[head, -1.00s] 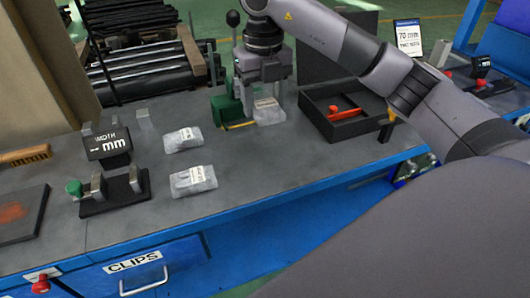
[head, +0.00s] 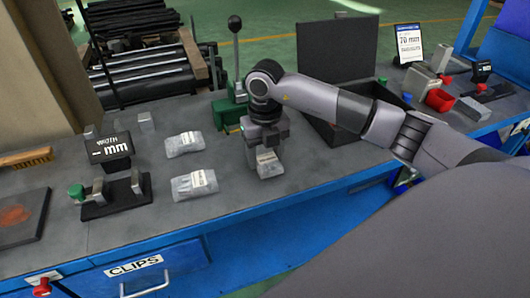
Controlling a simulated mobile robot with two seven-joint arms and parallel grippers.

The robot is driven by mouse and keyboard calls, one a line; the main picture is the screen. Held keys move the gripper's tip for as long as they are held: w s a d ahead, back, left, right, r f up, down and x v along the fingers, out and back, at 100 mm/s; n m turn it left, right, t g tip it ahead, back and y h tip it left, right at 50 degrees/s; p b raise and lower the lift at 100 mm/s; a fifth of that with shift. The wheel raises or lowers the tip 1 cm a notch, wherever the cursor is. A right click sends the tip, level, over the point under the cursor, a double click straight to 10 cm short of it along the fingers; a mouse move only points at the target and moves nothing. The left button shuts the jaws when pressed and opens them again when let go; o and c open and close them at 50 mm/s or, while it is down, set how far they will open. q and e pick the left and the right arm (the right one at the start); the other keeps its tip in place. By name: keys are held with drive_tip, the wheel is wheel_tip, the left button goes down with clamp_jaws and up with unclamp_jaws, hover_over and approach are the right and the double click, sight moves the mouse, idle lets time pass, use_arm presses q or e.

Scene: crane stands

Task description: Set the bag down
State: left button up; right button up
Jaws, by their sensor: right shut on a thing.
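My right gripper (head: 266,148) is shut on a clear bag with a white label (head: 269,164). The gripper points down over the grey bench top, and the bag hangs below it at or just above the surface; I cannot tell whether it touches. Two similar labelled bags lie to the left on the bench: one farther back (head: 184,144) and one nearer (head: 195,184). My left gripper is not in view.
A green lever press (head: 229,112) stands just behind my right gripper. A width display (head: 108,147) and a clamp fixture (head: 112,196) stand at the left. A black open box (head: 335,133) is to the right. The bench (head: 290,205) is clear in front of the bag.

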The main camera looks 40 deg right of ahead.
sight(265, 156)
drive_tip(key=shift+f, duration=0.2)
drive_tip(key=o, duration=1.2)
drive_tip(key=shift+r, duration=0.15)
wheel_tip(265, 156, up, 12)
drive_tip(key=b, duration=0.1)
